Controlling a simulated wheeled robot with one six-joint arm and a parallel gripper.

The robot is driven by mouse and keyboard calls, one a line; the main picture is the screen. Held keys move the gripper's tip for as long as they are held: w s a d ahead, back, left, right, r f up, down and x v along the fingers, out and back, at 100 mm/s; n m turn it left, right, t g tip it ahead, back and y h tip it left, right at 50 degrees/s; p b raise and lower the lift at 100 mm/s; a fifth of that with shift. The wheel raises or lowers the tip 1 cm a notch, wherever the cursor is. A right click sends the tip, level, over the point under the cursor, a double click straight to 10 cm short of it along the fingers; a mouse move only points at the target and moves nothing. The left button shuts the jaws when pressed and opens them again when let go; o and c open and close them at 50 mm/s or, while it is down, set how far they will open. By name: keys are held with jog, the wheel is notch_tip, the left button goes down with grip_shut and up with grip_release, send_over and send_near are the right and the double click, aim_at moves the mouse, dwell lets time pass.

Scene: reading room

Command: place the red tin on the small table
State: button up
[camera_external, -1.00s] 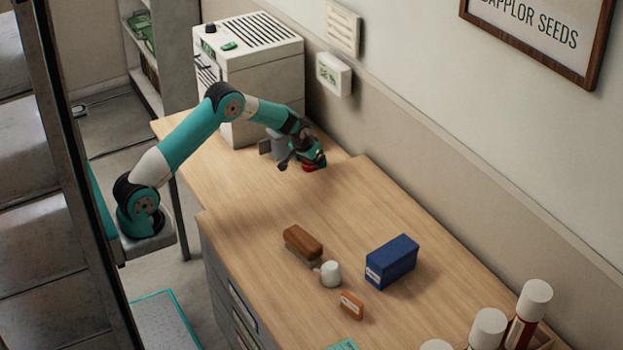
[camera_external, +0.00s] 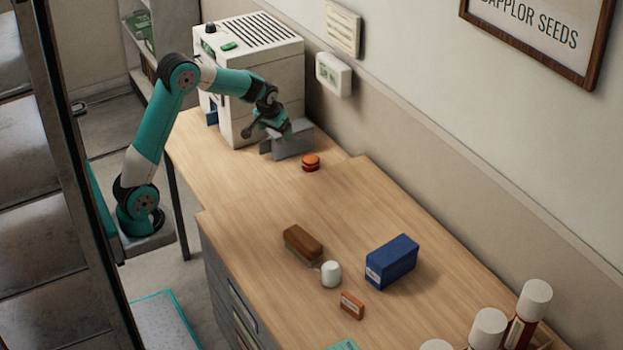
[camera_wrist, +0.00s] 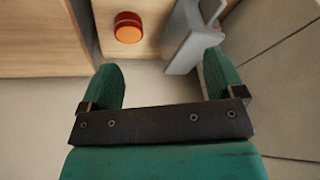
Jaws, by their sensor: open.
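The red tin (camera_external: 311,163), a short round tin with an orange top, stands upright on the small table (camera_external: 225,170), the wooden top with thin legs at the far end. In the wrist view the tin (camera_wrist: 128,27) is near the top, beyond my fingertips, with nothing touching it. My gripper (camera_external: 287,132) is above and behind the tin, near the white machine. In the wrist view my gripper (camera_wrist: 160,68) has its green fingers wide apart with nothing between them.
A grey holder (camera_external: 292,144) stands beside the tin, close to my gripper. A white machine (camera_external: 262,70) stands behind.

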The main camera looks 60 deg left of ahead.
jog(key=s+a+r+n+g, duration=0.1)
jog(key=s+r, duration=0.1)
jog(key=s, duration=1.4)
jog(key=s+a+r+n+g+y, duration=0.1)
jog(key=s+a+r+g, duration=0.1)
jog(key=s, duration=1.4)
jog(key=shift+a+y, duration=0.15)
jog(key=shift+y, duration=0.15)
